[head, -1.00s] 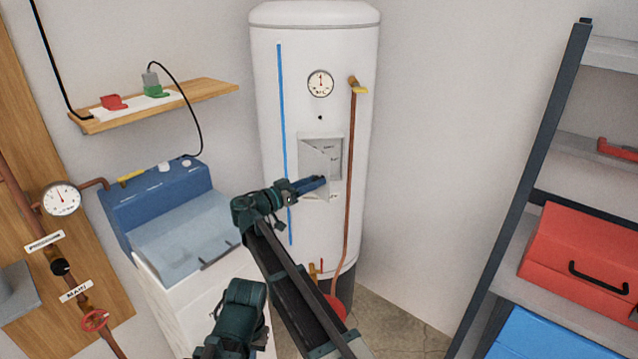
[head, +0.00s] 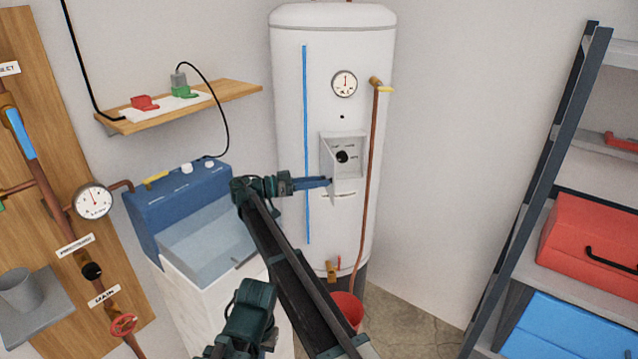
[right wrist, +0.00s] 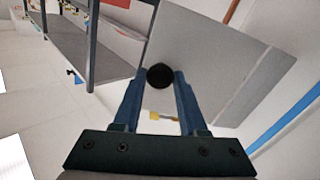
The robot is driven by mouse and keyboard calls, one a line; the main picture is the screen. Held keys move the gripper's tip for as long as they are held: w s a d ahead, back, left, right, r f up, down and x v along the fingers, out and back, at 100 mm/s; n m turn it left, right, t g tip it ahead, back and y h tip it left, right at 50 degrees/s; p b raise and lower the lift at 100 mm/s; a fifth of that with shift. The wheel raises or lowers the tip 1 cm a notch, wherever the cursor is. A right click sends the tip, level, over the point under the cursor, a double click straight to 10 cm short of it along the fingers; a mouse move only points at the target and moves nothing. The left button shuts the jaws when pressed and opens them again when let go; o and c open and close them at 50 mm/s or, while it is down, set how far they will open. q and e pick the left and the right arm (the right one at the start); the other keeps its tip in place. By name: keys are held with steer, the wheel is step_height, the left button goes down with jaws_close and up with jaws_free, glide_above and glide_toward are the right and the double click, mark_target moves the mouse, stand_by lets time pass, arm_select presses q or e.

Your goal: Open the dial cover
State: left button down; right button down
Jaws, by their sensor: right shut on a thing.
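The dial cover (head: 327,160) is a thin pale plate on the front of the white water heater (head: 290,110). My right gripper (head: 329,182) is at the cover's lower part. In the right wrist view, its blue fingers (right wrist: 160,80) are closed around a small black round knob (right wrist: 160,75) in front of the grey cover plate (right wrist: 205,60).
A round gauge (head: 344,83) sits above the panel, and a copper pipe (head: 371,190) runs down at its right. A blue-topped sink unit (head: 180,195) and a wooden shelf (head: 230,90) are at the left. A metal rack (head: 545,190) with red and blue boxes stands at the right.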

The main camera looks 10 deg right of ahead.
stand_by(0.3)
steer(key=shift+c, duration=2.2)
jaws_free()
